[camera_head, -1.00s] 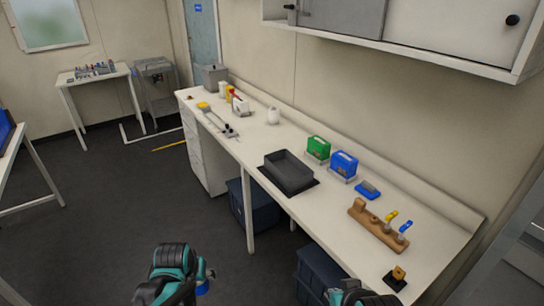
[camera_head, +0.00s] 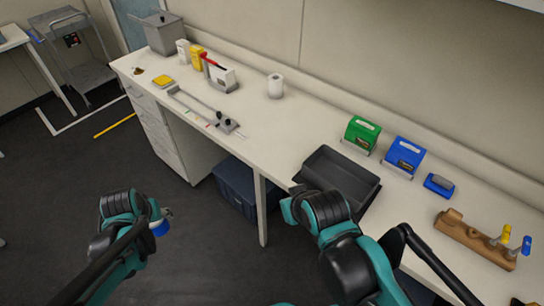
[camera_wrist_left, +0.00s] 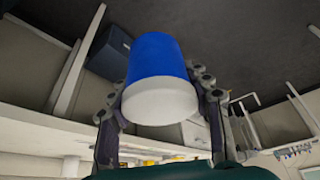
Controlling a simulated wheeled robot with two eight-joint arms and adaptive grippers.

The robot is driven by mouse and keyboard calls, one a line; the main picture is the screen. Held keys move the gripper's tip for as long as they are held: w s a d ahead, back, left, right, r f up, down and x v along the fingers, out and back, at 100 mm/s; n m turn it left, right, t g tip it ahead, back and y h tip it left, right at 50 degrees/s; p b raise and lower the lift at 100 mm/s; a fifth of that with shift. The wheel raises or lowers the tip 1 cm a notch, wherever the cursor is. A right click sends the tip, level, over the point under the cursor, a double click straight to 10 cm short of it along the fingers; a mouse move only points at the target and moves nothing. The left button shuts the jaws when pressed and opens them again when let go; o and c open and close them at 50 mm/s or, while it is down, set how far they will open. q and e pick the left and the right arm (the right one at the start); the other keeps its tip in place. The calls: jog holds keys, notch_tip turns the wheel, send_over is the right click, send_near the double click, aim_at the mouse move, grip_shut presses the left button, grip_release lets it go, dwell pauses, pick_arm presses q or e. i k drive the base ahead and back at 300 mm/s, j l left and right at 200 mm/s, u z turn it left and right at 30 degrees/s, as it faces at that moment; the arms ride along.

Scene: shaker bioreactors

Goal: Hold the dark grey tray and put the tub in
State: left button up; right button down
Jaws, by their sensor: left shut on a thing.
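The dark grey tray (camera_head: 368,200) is an empty open rectangular box on the white bench, at its front edge. A blue tub with a white end (camera_wrist_left: 158,75) is between the fingers of my left gripper (camera_wrist_left: 160,100), which is shut on it. In the head view only a small blue part of the tub (camera_head: 160,228) shows by my left gripper (camera_head: 165,218), over the floor, left of the bench and well apart from the tray. My right arm reaches up close in front of the tray. It covers part of the tray's near side, and its gripper fingers cannot be made out.
A green box (camera_head: 361,134), a blue box (camera_head: 404,156) and a small blue block (camera_head: 439,186) stand behind and right of the tray. A wooden holder (camera_head: 474,240) is further right. A white roll (camera_head: 275,86) stands back left.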

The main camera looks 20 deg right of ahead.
aim_at(351, 192)
jog(key=i+j+z, duration=0.1)
jog(key=z, duration=0.3)
jog(key=i+j+z, duration=0.15)
jog(key=z, duration=0.25)
jog(key=i+j+z, duration=0.1)
jog(key=z, duration=0.25)
jog(key=j+z, duration=0.4)
jog(key=i+l, duration=0.05)
jog(key=l, duration=0.05)
